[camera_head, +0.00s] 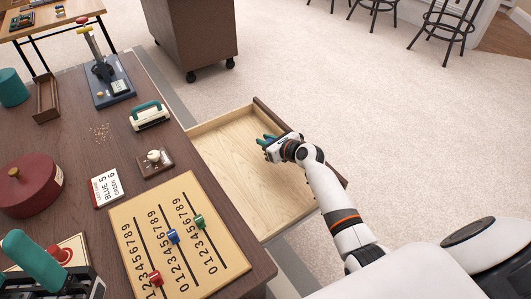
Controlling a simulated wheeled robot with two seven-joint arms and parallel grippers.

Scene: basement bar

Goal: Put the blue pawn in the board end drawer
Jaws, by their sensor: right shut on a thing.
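The end drawer (228,151) of the brown table is pulled open, with a bare pale-wood floor. My right gripper (268,141) is over the drawer's inside, near its dark front panel. It is shut on a small blue-green thing, which seems to be the blue pawn; the fingers hide much of it. I cannot tell how high it is above the drawer floor. The board (190,265) with number scales lies at the table's near end, with red, blue and green markers on it. My left gripper is not in view.
A white punch with a teal handle (150,115), a small brown block with a knob (155,162), a printed card (106,187) and a round red box (27,186) stand on the table. A brown wheeled cabinet (197,35) stands beyond. Carpet beyond the drawer is clear.

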